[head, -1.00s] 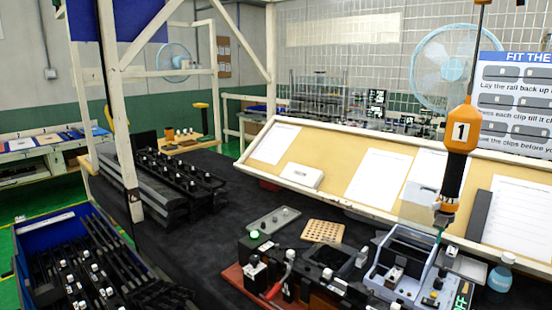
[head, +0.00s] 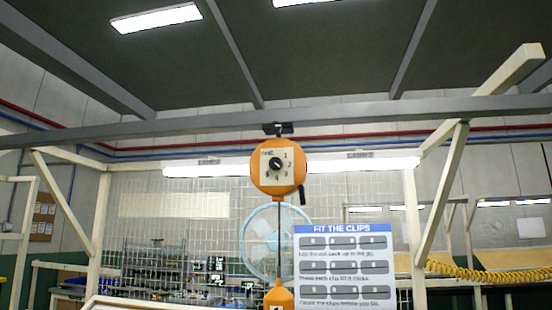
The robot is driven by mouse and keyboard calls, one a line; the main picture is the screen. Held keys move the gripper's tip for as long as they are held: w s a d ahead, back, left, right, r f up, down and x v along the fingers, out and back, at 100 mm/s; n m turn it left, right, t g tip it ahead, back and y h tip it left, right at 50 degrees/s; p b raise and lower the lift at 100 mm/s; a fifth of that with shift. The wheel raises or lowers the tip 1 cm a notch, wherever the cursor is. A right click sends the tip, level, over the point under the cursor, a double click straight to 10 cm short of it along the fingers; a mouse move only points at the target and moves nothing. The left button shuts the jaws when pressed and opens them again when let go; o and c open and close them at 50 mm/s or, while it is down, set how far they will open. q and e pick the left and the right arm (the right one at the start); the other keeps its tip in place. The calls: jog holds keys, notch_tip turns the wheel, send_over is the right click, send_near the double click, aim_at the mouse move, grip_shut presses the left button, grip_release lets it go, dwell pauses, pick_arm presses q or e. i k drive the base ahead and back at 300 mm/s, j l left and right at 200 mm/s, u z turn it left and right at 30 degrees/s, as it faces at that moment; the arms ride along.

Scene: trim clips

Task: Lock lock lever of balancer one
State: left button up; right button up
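The orange balancer (head: 277,169) hangs from the overhead beam near the middle of the head view. Its round body has a pale dial plate with a black knob and numbers around it. A dark lever (head: 302,194) hangs down at the body's lower right; I cannot tell whether it is locked. A thin cable drops from the body to an orange tool (head: 279,297), cut off by the lower picture edge. Neither of my grippers is in view.
A grey beam (head: 180,132) crosses above the bench, with a lit lamp strip (head: 230,168) at the balancer's height. A clip instruction sign (head: 344,268) and a fan (head: 262,242) stand behind. Cream posts (head: 412,225) flank the space.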

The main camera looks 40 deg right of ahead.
aim_at(301, 190)
jog(key=z, duration=1.35)
